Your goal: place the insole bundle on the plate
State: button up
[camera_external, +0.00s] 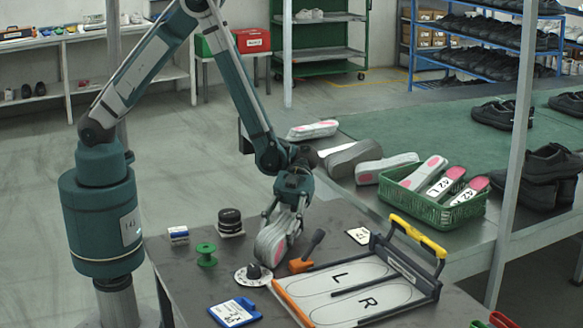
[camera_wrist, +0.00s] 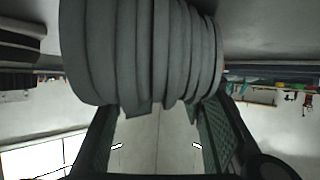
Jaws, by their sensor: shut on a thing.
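My gripper (camera_external: 286,212) is shut on the insole bundle (camera_external: 268,244), a grey stack with a pink patch on its face. The bundle hangs tilted on edge below the fingers, at the left of the plate. I cannot tell whether its lower end touches the table. In the wrist view the bundle (camera_wrist: 140,50) shows as several dark grey layers between the fingers. The plate (camera_external: 343,282) lies flat at the front right of the table. It has outlines marked L and R, an orange left edge and a dark frame with a yellow handle (camera_external: 418,236). The plate is bare.
A black knob on a white disc (camera_external: 254,275) and an orange-based tool with a dark handle (camera_external: 305,256) stand close to the bundle. A green spool (camera_external: 206,255), dark round stack (camera_external: 230,221) and blue-white item (camera_external: 236,312) lie left. A green basket (camera_external: 432,210) of insoles is behind.

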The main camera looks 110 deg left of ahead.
aim_at(278, 227)
jog(key=shift+r, duration=0.1)
notch_tip(278, 227, up, 10)
jog(key=p, duration=0.2)
jog(key=shift+p, duration=0.3)
dwell(1.1)
